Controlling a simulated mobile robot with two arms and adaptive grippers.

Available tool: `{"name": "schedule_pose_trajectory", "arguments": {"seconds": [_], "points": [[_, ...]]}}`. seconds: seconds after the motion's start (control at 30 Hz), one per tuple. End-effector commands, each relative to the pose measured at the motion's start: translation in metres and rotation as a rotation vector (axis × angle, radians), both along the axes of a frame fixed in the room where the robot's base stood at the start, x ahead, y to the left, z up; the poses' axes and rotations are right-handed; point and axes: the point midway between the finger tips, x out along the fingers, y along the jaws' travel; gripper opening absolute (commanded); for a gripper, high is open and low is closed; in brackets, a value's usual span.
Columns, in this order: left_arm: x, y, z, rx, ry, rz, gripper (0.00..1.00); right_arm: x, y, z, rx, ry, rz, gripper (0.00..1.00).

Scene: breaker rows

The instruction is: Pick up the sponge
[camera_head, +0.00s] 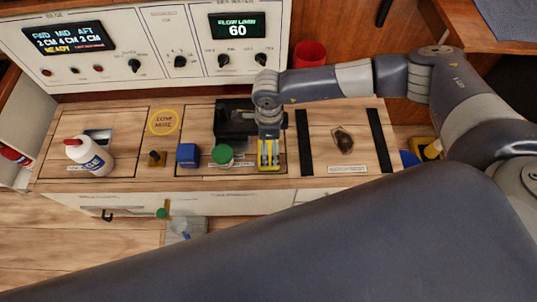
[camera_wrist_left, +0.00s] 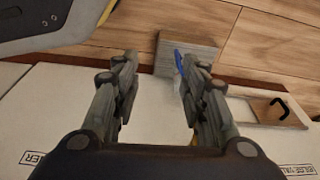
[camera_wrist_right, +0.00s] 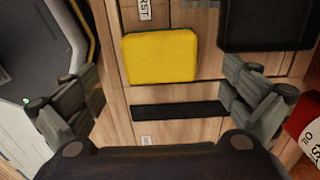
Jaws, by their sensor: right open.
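The yellow sponge (camera_head: 269,168) lies on the wooden console top, left of a dark strip, partly hidden by my right gripper (camera_head: 268,130) in the head view. In the right wrist view the sponge (camera_wrist_right: 160,57) shows as a rounded yellow block beyond the fingers. My right gripper (camera_wrist_right: 160,95) is open and empty, with the fingers spread wider than the sponge. My left gripper (camera_wrist_left: 155,78) shows only in its own wrist view; its fingers are apart with nothing held between them.
A black box (camera_head: 235,115), a green-topped item (camera_head: 222,155), a blue block (camera_head: 187,154) and a white bottle (camera_head: 90,156) stand to the left. A red cup (camera_head: 309,53) stands behind. Dark strips (camera_head: 304,143) lie to the right. A grey block (camera_wrist_left: 205,55) is near my left fingers.

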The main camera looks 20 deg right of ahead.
Motion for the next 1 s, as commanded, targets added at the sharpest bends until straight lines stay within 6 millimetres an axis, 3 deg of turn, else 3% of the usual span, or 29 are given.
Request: {"name": "schedule_pose_trajectory", "arguments": {"seconds": [0.17,0.43,0.73,0.77,0.93,1.0], "points": [[0.003,0.0,0.005,0.0,-0.003,0.001,0.4,0.0,0.001,-0.014,0.002,0.002,0.0,1.0],[0.013,-0.001,0.024,-0.002,-0.016,0.003,0.4,0.001,0.001,-0.053,0.002,0.002,-0.001,1.0],[0.014,-0.001,0.029,-0.001,-0.016,0.003,0.4,0.001,0.001,-0.059,0.003,0.0,0.0,1.0],[0.014,-0.001,0.029,-0.001,-0.016,0.003,0.4,0.001,0.001,-0.059,0.003,0.001,0.0,0.98],[0.014,-0.001,0.029,-0.001,-0.016,0.003,0.4,0.001,0.001,-0.059,0.003,0.001,0.0,0.64],[0.014,-0.001,0.028,-0.001,-0.016,0.003,0.4,0.001,0.001,-0.059,0.003,0.001,0.0,0.63]]}}
